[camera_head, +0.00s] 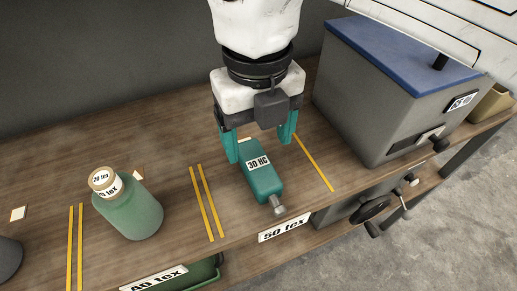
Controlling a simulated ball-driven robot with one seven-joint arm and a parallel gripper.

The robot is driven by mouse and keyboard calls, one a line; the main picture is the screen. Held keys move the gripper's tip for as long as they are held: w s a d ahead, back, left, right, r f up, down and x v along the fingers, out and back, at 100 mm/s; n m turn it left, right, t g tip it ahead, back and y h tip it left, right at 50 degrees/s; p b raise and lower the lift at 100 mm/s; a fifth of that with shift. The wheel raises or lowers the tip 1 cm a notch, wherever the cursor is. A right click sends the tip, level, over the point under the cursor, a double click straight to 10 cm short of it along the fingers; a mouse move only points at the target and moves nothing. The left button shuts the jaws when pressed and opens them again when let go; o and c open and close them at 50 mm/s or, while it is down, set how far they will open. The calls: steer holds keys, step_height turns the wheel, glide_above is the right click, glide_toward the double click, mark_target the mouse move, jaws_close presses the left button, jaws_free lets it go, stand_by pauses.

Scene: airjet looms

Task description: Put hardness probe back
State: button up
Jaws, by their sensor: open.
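The hardness probe (262,172) is a teal block with a "30 HC" label and a metal tip at its near end. It lies on the wooden bench between yellow tape lines, above a "50 tex" label on the bench edge. My gripper (260,143) is over the far end of the probe, pointing down. Its two teal fingers are open, one on each side of the probe. I cannot tell whether either finger touches it.
A green bottle (129,206) labelled "20 tex" stands to the left on the bench (165,165). A grey machine with a blue lid (400,55) stands close on the right. A dark round object (8,259) is at the far left. The bench's front edge is near.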

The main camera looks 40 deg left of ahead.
mark_target(258, 163)
step_height(258, 163, up, 5)
stand_by(0.3)
stand_by(0.5)
